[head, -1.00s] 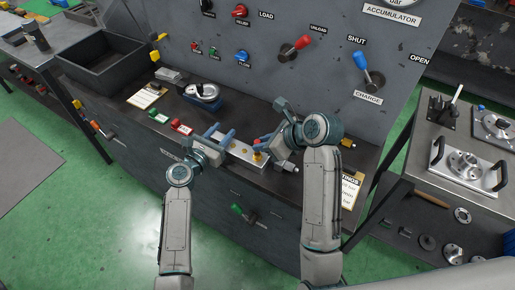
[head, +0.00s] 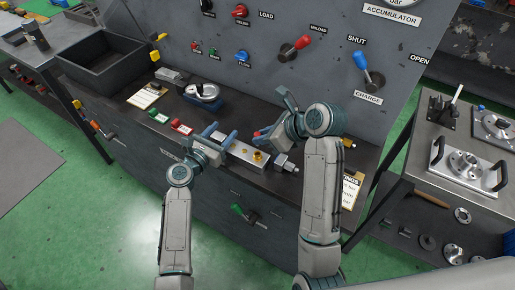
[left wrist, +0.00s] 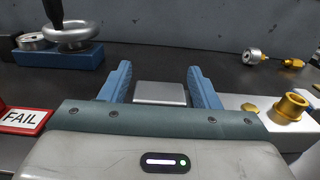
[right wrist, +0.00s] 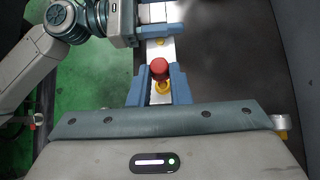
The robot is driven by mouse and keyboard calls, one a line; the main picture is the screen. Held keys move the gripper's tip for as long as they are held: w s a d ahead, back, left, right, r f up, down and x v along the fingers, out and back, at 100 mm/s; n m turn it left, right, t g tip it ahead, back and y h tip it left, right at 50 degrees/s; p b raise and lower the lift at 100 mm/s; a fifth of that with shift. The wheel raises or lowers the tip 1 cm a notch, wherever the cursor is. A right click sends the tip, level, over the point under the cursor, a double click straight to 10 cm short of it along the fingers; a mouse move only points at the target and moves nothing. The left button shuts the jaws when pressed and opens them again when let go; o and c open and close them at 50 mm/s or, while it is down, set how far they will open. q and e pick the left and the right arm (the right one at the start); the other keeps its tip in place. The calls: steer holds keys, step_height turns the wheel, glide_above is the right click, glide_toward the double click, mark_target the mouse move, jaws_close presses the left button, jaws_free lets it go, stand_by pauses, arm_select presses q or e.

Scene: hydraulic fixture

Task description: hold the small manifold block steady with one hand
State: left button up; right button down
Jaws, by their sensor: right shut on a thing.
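The small manifold block (head: 241,155) is a pale metal bar with brass fittings (head: 257,157), lying on the dark bench. My left gripper (head: 220,136) is at its left end. In the left wrist view its blue fingers (left wrist: 160,82) stand apart, with a silver block end (left wrist: 160,94) between them and narrow gaps at the sides. The rest of the block (left wrist: 246,104) extends right, with a brass fitting (left wrist: 291,106). My right gripper (head: 270,126) is raised over the block's right part. It is shut on a red-topped piece (right wrist: 160,69); its lower part is unclear.
A blue-based round gauge fixture (head: 203,92) and red and green tags (head: 181,127) are left of the block. A silver fitting (head: 285,162) is at its right end. The upright control panel (head: 330,70) with levers rises behind. A paper card (head: 351,188) lies at the right.

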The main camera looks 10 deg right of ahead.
arm_select(q)
steer(key=shift+o, duration=0.7)
